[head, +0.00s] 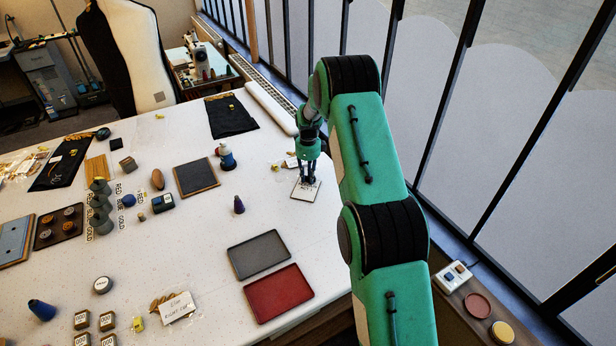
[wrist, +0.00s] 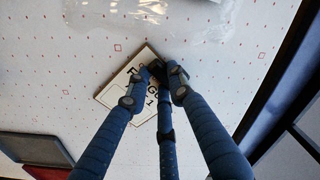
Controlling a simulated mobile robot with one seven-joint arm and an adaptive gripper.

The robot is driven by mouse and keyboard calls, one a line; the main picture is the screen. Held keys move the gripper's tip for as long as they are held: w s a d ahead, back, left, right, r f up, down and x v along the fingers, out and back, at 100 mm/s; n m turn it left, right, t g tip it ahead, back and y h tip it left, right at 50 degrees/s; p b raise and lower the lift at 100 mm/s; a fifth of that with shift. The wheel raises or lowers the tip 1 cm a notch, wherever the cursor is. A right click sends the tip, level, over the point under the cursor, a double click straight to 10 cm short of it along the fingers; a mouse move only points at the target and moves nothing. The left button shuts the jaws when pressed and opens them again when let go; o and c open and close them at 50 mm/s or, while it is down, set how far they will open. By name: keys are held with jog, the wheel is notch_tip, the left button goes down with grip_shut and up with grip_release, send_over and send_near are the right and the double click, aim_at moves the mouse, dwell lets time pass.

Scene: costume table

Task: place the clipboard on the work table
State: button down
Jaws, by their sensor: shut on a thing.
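The clipboard (head: 304,193) is a small pale sheet with dark print on a light brown board. It is at the right side of the white work table (head: 205,275), under my gripper (head: 310,180). In the wrist view the clipboard (wrist: 112,95) appears turned at an angle, with its edge and part of its print showing. My gripper (wrist: 155,88) is shut on the clipboard near its upper edge, and the fingers hide part of the print. I cannot tell whether the clipboard touches the table top or hangs just above it.
A grey tray (head: 258,254) and a red tray (head: 278,298) lie nearer the front. Clear bags lie just behind the clipboard. Window frames run along the right.

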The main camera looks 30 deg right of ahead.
jog(key=shift+f, duration=0.15)
jog(key=c, duration=1.5)
grip_release()
jog(key=shift+c, duration=0.2)
notch_tip(320, 180, up, 12)
jog(key=shift+r, duration=0.2)
jog(key=shift+r, duration=0.1)
